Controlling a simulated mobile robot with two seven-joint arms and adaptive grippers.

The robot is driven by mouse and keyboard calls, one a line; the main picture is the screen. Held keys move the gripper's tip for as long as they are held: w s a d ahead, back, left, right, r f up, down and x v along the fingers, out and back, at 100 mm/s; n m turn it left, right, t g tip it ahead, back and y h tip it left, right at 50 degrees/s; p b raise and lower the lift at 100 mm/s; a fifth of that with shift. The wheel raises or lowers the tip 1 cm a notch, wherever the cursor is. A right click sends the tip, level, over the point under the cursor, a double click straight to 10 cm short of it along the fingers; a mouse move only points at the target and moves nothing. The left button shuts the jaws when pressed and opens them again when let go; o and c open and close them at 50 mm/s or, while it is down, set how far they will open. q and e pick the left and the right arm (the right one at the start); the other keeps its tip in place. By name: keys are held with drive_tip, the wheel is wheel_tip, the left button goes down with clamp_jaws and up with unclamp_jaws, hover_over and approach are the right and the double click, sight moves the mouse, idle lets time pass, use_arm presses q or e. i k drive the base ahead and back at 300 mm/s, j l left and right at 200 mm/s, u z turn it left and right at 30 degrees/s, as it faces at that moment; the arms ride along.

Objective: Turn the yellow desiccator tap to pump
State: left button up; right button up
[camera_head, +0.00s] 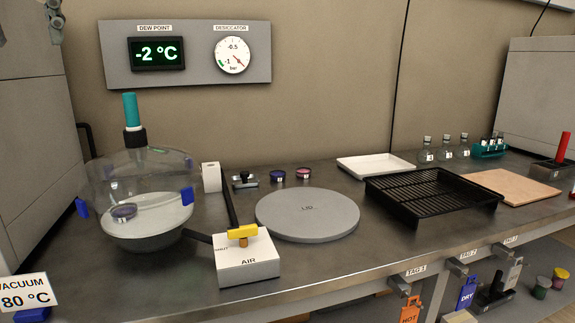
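The yellow tap (242,231) sits on top of a white block (247,262) near the bench's front edge. Its handle bar lies roughly left to right over a small orange stem. The block reads AIR at the front and SHUT at the left; no pump label is readable, and the far side is partly hidden. A clear glass desiccator (140,185) with a teal-handled top (131,111) stands left of the block, joined to it by a dark tube. Neither of my grippers can be made out in this view.
A grey lid disc (307,214) lies right of the tap. A dark hose (229,199) runs behind the block to a small white box (211,177). The wall gauge (233,54) has its needle toward lower right. A black rack (432,194) stands further right.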

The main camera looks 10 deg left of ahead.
sight(242, 232)
drive_tip(key=k, duration=1.45)
